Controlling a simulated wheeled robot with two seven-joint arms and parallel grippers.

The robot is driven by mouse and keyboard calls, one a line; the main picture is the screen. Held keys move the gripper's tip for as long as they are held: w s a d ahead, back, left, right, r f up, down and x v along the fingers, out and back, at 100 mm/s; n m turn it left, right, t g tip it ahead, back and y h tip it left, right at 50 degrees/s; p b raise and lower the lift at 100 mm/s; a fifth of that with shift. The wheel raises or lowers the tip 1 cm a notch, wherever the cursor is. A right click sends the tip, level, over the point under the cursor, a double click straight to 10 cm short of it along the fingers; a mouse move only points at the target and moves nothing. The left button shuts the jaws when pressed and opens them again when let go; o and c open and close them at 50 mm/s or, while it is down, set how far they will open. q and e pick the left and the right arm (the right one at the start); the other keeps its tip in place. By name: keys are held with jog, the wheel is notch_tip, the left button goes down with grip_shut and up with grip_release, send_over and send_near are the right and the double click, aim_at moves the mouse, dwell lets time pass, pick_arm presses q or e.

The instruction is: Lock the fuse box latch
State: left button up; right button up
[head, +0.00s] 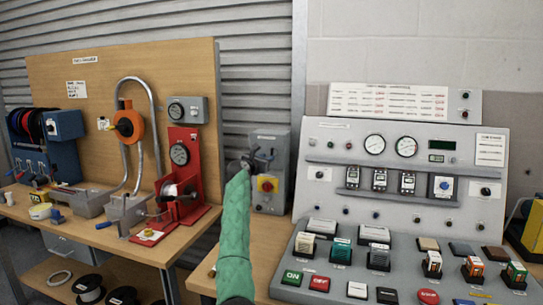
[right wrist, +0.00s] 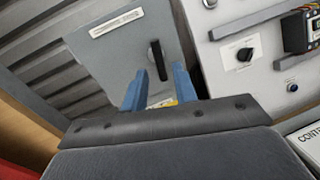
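The fuse box is a grey box (head: 280,200) at the middle of the head view, with a red knob on a yellow plate (head: 267,184) on its front. It fills the upper left of the right wrist view (right wrist: 115,65). Its black latch handle (right wrist: 157,59) stands upright there, below a white label. My right gripper (head: 260,157) is in front of the box's upper part and hides some of it. In the right wrist view its two blue fingers (right wrist: 159,82) are apart, with the handle's lower end between them in the picture; contact cannot be told. My left gripper is not in view.
A sloped grey control console (head: 320,165) with gauges, switches and buttons stands close to the right. Corrugated metal wall (head: 255,60) lies behind the box.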

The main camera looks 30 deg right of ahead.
jog(key=shift+p+x, duration=0.4)
jog(key=shift+x, duration=2.15)
grip_shut()
